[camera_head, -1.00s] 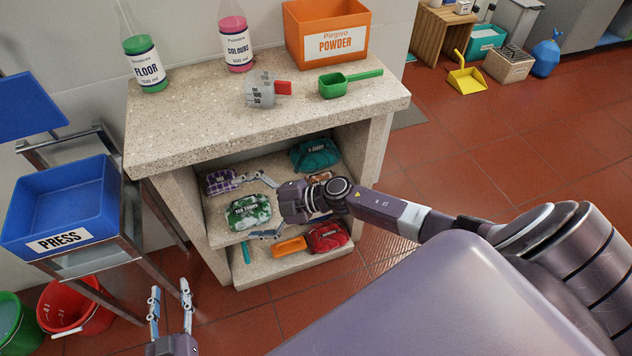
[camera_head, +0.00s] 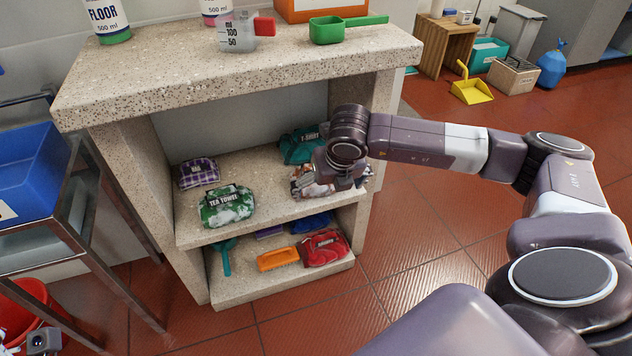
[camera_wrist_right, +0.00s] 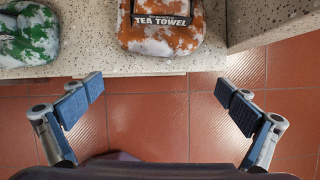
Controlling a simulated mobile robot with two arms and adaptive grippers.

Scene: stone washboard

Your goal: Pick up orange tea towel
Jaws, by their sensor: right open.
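The orange tea towel is a folded orange-and-white bundle with a dark "TEA TOWEL" label, at the top middle of the right wrist view (camera_wrist_right: 160,42). It lies near the front edge of the stone middle shelf (camera_wrist_right: 85,65). My right gripper (camera_wrist_right: 158,92) is open and empty, its blue-padded fingers spread wide in front of that edge, short of the towel. In the head view, my right gripper (camera_head: 340,170) is at the shelf's right side and hides much of the orange towel (camera_head: 302,183). My left gripper's fingers are out of view.
A green tea towel (camera_head: 227,206), a purple checked bundle (camera_head: 198,173) and a teal T-shirt bundle (camera_head: 302,145) share the shelf. The stone worktop (camera_head: 180,75) overhangs it; a side wall (camera_wrist_right: 265,22) stands right.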

